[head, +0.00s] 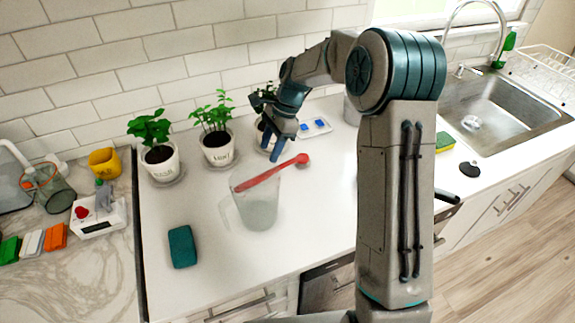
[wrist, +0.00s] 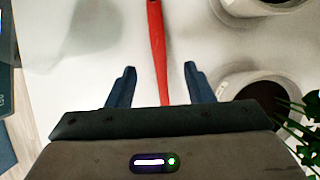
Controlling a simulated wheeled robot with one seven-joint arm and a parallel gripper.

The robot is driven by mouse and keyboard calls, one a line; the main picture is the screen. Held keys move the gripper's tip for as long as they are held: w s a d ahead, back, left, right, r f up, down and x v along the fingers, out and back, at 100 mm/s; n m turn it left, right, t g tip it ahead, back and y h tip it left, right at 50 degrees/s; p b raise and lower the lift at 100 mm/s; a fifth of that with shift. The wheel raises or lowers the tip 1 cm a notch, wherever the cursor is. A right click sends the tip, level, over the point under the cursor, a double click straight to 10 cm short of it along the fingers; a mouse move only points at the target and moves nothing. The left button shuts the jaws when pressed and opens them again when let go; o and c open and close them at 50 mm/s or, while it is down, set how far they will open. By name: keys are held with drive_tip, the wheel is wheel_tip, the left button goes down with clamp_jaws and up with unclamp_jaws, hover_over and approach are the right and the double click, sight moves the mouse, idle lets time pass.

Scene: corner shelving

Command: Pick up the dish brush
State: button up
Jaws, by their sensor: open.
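My gripper (head: 271,147) is open and empty, pointing down above and behind the brush, near the plants. In the wrist view the brush's thin red handle (wrist: 156,40) runs between the two open blue fingers of my gripper (wrist: 159,69). The fingers show apart from the handle on both sides.
Potted plants stand along the wall, one (head: 217,147) left of my gripper and another partly behind it. A teal sponge (head: 182,247) lies at front left. A blue-and-white item (head: 314,127) lies behind the brush. The sink (head: 505,110) is at right.

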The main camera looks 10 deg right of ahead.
drive_tip(key=x, duration=0.3)
drive_tip(key=shift+a+f, duration=0.15)
drive_tip(key=shift+f, duration=0.2)
drive_tip(key=shift+s+p+x, duration=0.1)
drive_tip(key=shift+p+x, duration=0.5)
drive_tip(key=shift+x, duration=0.85)
drive_tip(key=shift+s+p+x, duration=0.15)
drive_tip(key=shift+p+x, duration=0.4)
drive_tip(key=shift+x, duration=0.85)
clamp_jaws()
drive_tip(key=shift+r, duration=0.2)
